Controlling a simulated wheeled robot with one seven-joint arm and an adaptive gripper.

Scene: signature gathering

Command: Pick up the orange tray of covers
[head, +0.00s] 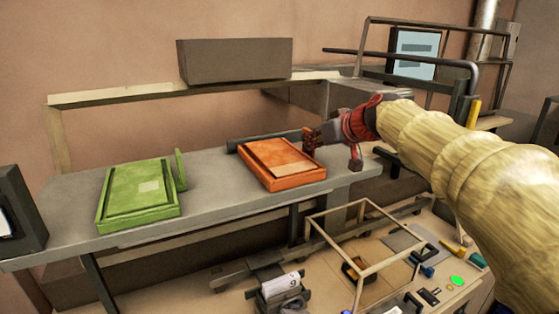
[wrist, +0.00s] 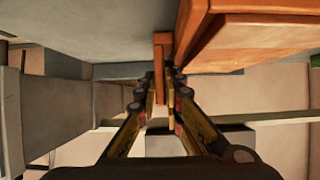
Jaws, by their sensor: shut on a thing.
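The orange tray (head: 281,181) lies on the grey shelf, with a flat, paler orange sheet or panel inside its rim. Its side fills the upper right of the wrist view (wrist: 262,42). My gripper (head: 309,143) is at the tray's back right corner, coming in from the right. In the wrist view, my gripper's fingers (wrist: 164,88) are closed around a narrow upright orange piece (wrist: 162,52) beside the tray wall, which looks like the tray's handle. The tray seems to rest on the shelf; I cannot tell of any lift.
A green tray (head: 142,190) with an upright tab stands on the left of the grey shelf (head: 222,196). A grey-brown box (head: 235,60) sits on the ledge above. A pale frame (head: 362,238) and small parts stand on the lower bench.

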